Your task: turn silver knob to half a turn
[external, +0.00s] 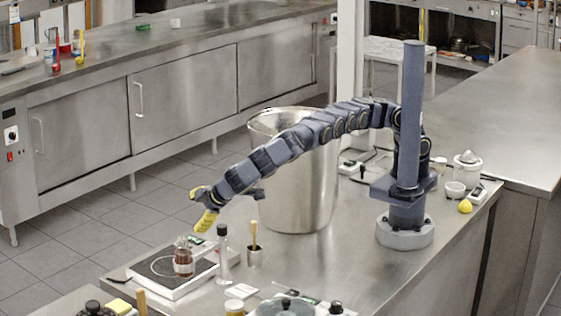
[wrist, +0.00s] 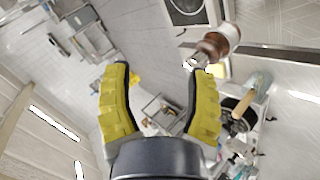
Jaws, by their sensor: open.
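I cannot make out a silver knob for certain in either view. My gripper (external: 205,210) is over the near left part of the steel counter, above and behind the hot plate (external: 171,290). In the wrist view, my gripper (wrist: 158,68) has its two yellow fingers wide apart with nothing between them. The hot plate (wrist: 184,16) shows at the top of that view. A brown glass bottle (external: 183,262) stands on the plate; it also shows in the wrist view (wrist: 218,42), right of the right fingertip.
A large steel pot (external: 312,200) stands behind. A lemon (external: 465,206) and a white juicer (external: 467,166) are far right.

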